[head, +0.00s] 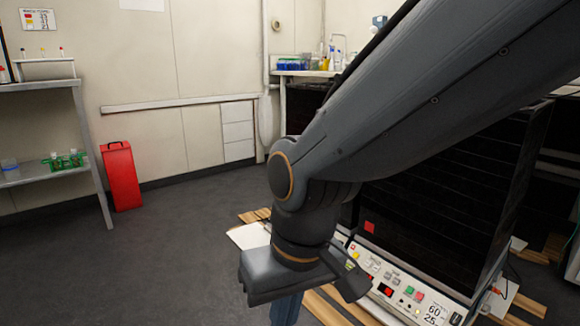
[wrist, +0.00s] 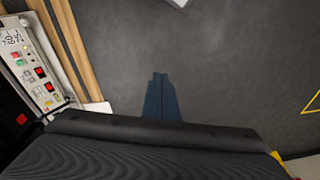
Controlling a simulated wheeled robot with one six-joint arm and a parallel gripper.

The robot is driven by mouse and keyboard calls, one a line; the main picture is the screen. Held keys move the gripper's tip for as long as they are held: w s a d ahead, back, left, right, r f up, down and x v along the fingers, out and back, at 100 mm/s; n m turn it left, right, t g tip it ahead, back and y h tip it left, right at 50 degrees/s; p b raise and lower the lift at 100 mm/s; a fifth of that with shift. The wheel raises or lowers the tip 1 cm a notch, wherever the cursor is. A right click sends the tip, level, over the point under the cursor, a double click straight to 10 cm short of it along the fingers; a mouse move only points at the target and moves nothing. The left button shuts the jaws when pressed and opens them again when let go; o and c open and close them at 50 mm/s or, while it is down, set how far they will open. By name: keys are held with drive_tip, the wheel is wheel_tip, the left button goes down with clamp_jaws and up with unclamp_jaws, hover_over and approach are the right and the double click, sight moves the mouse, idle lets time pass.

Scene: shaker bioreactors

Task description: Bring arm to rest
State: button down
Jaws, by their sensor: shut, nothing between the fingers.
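My arm reaches across the head view from the upper right, and its wrist bends downward. My gripper (head: 286,312) points down at the lower edge of the head view, partly cut off. In the wrist view the gripper (wrist: 160,80) shows as two blue fingers pressed together, with bare grey floor behind them. It is shut and holds nothing. It is apart from the shaker bioreactor (head: 440,190), whose dark cabinet and white control panel (head: 385,285) stand to the right of it in the head view. My arm hides part of the cabinet.
Wooden pallet slats (head: 325,308) lie under the bioreactor, close to the gripper. A red box (head: 121,177) stands by the wall next to a grey shelf (head: 50,175). A bench with glassware (head: 305,73) is at the back. The floor at left (head: 180,250) is clear.

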drive_tip(key=s+r+n+p, duration=0.1)
drive_tip(key=s+r, duration=0.1)
drive_tip(key=s, duration=0.3)
drive_tip(key=d+r+m+p, duration=0.3)
drive_tip(key=d+r+p, duration=0.7)
drive_tip(key=r+p, duration=0.4)
drive_tip(key=d+r+m+h+p, duration=0.1)
drive_tip(key=d+r+m+p, duration=0.2)
drive_tip(key=d+r+p, duration=0.7)
drive_tip(key=shift+d+r+g+h+p, duration=0.35)
drive_tip(key=shift+r+p, duration=1.55)
drive_tip(key=shift+p, duration=4.65)
drive_tip(key=shift+a, duration=0.1)
